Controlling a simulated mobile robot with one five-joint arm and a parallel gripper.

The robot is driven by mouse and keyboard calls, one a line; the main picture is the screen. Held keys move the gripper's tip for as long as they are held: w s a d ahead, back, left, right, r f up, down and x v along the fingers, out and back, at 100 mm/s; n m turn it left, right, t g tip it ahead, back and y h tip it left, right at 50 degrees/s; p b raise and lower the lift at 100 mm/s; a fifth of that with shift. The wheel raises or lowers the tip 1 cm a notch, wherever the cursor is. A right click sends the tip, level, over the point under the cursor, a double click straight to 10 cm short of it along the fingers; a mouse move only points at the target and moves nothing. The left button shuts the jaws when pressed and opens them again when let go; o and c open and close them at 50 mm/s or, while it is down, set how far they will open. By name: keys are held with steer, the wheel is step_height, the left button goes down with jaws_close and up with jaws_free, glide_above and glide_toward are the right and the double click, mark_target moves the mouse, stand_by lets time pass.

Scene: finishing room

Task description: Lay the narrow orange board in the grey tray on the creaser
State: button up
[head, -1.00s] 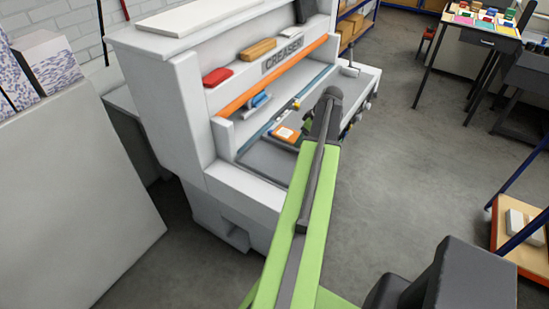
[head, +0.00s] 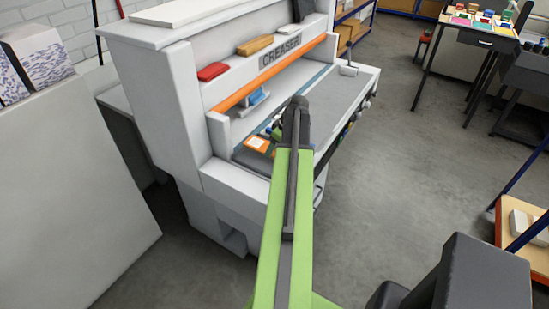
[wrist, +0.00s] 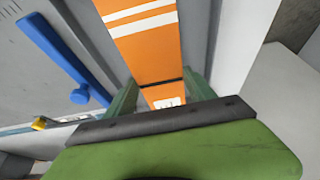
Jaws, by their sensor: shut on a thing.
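The orange board (wrist: 148,45) with white stripes lies between the green fingers of my gripper (wrist: 160,98) in the wrist view. The gripper is shut on it, near a dark line across the board. In the head view the board (head: 259,145) is a small orange patch beside my gripper (head: 274,131), over the near end of the white creaser (head: 237,178). A grey surface (head: 246,159) that looks like the tray shows just below it. My arm hides part of this area. I cannot tell whether the board touches the grey surface.
An orange rail (head: 272,74) spans the creaser's front, above a blue item (head: 257,98). A blue handle (wrist: 62,58) and a yellow knob (wrist: 41,123) lie left of the board in the wrist view. A pale wall (wrist: 236,50) stands close on its right.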

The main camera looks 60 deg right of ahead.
steer(key=shift+f+b, duration=2.1)
steer(key=shift+f, duration=0.1)
steer(key=o, duration=1.6)
steer(key=shift+r, duration=0.1)
steer(key=shift+c, duration=0.2)
steer(key=shift+r+p, duration=0.3)
steer(key=shift+p, duration=0.1)
steer(key=p+v, duration=1)
steer(key=v, duration=0.1)
steer(key=shift+r+p, duration=0.25)
steer(key=shift+p, duration=0.05)
steer(key=shift+s+r, duration=0.2)
steer(key=shift+r, duration=0.05)
steer(key=shift+f, duration=0.1)
